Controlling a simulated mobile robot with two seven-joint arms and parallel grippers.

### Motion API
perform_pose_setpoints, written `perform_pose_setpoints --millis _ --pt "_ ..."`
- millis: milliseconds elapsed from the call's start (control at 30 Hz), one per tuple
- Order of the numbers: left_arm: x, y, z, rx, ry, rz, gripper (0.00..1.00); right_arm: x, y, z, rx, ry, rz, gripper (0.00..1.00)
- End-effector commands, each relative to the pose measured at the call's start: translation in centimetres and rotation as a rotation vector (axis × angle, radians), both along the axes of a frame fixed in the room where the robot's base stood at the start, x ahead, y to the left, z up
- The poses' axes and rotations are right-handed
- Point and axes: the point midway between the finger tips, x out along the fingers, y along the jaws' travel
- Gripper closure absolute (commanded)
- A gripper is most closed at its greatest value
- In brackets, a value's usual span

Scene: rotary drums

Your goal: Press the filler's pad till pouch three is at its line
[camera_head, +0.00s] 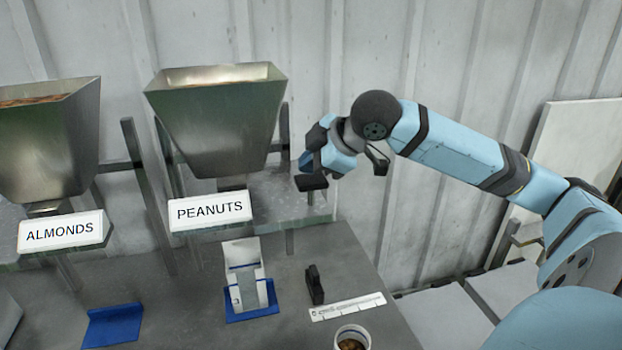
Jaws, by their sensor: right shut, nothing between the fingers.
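The peanut filler is a metal hopper (215,125) with a white PEANUTS sign (210,209) on its front. Under it, a white and grey upright piece (243,262), perhaps a pouch in a holder, stands on a blue mat (252,312). I cannot read a fill line or level on it. My right gripper (312,182) is shut and empty, just right of the hopper above the clear housing (285,200). My left gripper is out of view.
An almond hopper (60,145) with an ALMONDS sign (60,232) stands at left, with an empty blue mat (112,325) below. A black block (314,285), a white marked strip (347,307) and a filled cup (351,338) are at the front right of the grey table (190,300).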

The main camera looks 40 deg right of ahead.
Motion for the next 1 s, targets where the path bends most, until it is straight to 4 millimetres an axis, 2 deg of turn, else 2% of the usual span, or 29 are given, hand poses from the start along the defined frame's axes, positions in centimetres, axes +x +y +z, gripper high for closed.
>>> perform_pose_setpoints --millis 1000 --pt "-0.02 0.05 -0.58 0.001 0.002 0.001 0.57 -0.01 0.01 -1.01 0.000 0.001 0.001 1.00"
